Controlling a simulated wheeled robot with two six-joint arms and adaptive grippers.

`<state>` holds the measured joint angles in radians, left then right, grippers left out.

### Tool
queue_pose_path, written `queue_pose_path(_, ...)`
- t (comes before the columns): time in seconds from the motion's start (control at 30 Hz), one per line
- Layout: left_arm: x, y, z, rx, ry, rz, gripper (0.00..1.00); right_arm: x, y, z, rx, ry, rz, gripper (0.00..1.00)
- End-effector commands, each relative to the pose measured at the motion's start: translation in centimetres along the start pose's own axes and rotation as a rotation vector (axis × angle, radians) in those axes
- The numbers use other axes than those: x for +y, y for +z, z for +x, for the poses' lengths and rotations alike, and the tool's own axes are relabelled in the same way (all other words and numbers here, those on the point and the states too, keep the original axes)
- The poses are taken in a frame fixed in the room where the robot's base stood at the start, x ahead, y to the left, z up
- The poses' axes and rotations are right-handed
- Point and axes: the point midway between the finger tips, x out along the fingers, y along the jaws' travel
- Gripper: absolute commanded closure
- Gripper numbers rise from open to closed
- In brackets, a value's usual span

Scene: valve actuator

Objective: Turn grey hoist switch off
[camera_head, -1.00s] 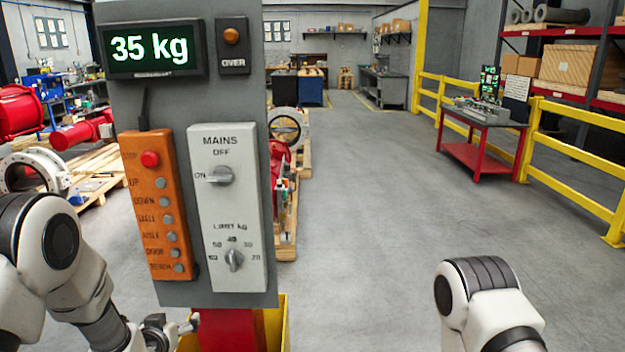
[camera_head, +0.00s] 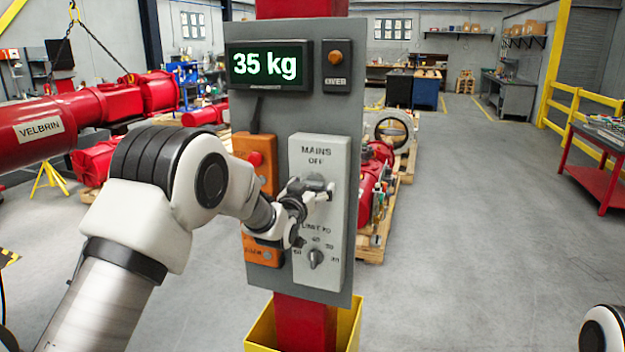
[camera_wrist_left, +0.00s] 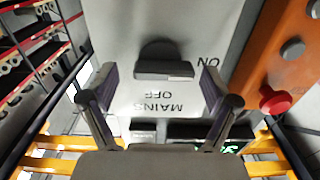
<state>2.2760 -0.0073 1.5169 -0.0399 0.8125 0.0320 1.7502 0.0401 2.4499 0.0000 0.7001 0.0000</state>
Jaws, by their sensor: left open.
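The grey MAINS switch (camera_wrist_left: 163,68) is a rotary knob on a light grey switch plate (camera_head: 334,215). In the left wrist view, its grip bar lies crosswise, in line with the ON mark and not the OFF mark. My left gripper (camera_head: 316,192) is at the knob in the head view and partly hides it. In the left wrist view the open fingers (camera_wrist_left: 160,78) stand on either side of the knob, with gaps between them and it. My right gripper is out of view.
The LIMIT knob (camera_head: 315,258) is just below on the same plate. An orange button pendant (camera_head: 262,150) hangs close to the left, partly behind my left arm. The display (camera_head: 268,66) above reads 35 kg. Open floor (camera_head: 470,230) lies to the right.

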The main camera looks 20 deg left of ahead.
Motion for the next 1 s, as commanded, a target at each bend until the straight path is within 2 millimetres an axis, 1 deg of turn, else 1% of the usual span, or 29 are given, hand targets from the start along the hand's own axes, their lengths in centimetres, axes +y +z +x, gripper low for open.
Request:
queue_pose_path(0.03,0.0,-0.1,0.3,0.0,0.0,0.0,0.12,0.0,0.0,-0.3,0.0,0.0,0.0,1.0)
queue_pose_path(0.1,0.0,0.0,0.5,0.0,0.0,0.0,0.12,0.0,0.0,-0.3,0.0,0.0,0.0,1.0)
queue_pose_path(0.27,0.0,0.1,0.5,0.0,0.0,0.0,0.12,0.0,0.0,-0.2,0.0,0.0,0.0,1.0)
queue_pose_path(0.37,0.0,0.1,0.5,0.0,0.0,0.0,0.44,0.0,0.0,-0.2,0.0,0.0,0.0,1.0)
queue_pose_path(0.4,0.0,0.1,0.5,0.0,0.0,0.0,0.59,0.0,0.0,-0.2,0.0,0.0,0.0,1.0)
queue_pose_path(0.43,0.0,0.1,0.5,0.0,0.0,0.0,0.69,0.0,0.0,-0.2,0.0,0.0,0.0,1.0)
queue_pose_path(0.47,0.0,0.1,0.5,0.0,0.0,0.0,0.72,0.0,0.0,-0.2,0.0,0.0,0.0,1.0)
queue_pose_path(0.77,0.0,0.1,0.5,0.001,0.0,0.013,0.72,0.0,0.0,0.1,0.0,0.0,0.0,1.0)
queue_pose_path(1.0,0.0,0.3,0.5,0.001,0.0,0.093,0.72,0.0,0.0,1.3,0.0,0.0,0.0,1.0)
